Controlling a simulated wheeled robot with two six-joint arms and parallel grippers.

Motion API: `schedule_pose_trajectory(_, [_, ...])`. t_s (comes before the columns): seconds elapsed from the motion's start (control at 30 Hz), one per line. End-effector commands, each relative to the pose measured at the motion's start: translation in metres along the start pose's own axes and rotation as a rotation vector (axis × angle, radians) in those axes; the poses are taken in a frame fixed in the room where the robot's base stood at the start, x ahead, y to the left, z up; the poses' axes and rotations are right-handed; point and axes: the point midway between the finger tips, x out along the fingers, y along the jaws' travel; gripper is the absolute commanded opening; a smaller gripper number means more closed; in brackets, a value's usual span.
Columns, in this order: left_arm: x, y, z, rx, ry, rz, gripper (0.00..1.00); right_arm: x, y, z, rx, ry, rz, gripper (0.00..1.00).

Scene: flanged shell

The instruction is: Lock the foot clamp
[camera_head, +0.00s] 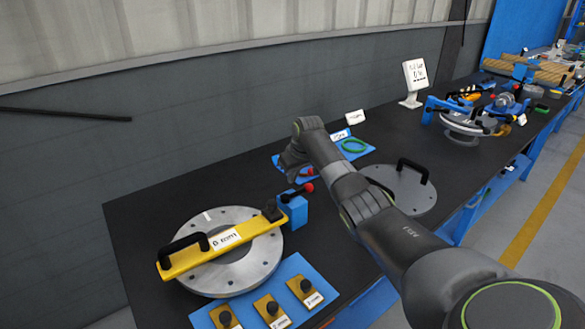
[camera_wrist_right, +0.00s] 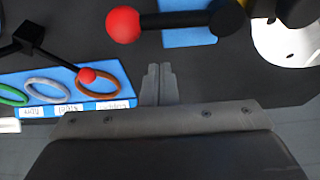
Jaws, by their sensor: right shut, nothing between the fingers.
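A toggle clamp with a blue block (camera_head: 293,212), a black lever and a red knob (camera_head: 308,187) stands beside the round grey flange (camera_head: 205,272). In the right wrist view its lever (camera_wrist_right: 175,20) lies roughly level across the top, with the red knob (camera_wrist_right: 123,25) at its left end. A second black lever with a smaller red ball (camera_wrist_right: 88,75) shows at left. No label tells which is the foot clamp. My right gripper (camera_wrist_right: 159,80) is shut and empty, below the larger knob in the picture and apart from it. In the head view my right gripper (camera_head: 290,164) hangs behind the clamp.
A yellow bar (camera_head: 190,257) with a black handle lies across the flange. A blue tray (camera_head: 320,282) with several knobbed plates is in front. Coloured rings lie on a blue labelled mat (camera_wrist_right: 62,102). A grey lid (camera_head: 410,190) with a handle is partly behind my right arm.

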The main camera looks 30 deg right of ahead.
Motion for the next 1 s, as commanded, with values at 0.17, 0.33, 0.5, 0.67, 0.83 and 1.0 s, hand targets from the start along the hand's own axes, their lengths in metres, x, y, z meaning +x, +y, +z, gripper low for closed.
schedule_pose_trajectory(0.17, [-0.011, -0.001, -0.001, 0.0, 0.001, 0.0, 0.48, -0.005, 0.0, 0.014, -0.001, -0.002, 0.0, 0.0])
schedule_pose_trajectory(0.33, [-0.015, -0.001, -0.002, 0.0, 0.001, 0.0, 0.48, -0.006, 0.0, 0.025, 0.001, -0.002, 0.0, 0.0])
schedule_pose_trajectory(0.5, [-0.017, -0.001, -0.002, 0.0, 0.001, 0.0, 0.48, -0.006, 0.0, 0.03, 0.0, -0.002, 0.0, 0.0])
schedule_pose_trajectory(0.67, [-0.017, -0.001, -0.002, 0.0, 0.001, 0.0, 0.48, -0.006, 0.0, 0.031, 0.0, -0.001, -0.001, 0.0])
schedule_pose_trajectory(0.83, [-0.017, -0.001, -0.002, 0.0, 0.001, 0.0, 0.48, -0.006, 0.0, 0.031, 0.0, -0.001, -0.001, 0.0])
schedule_pose_trajectory(1.0, [-0.021, -0.002, -0.003, 0.0, 0.001, 0.0, 0.48, -0.007, 0.0, 0.031, 0.011, -0.002, 0.004, 0.0])
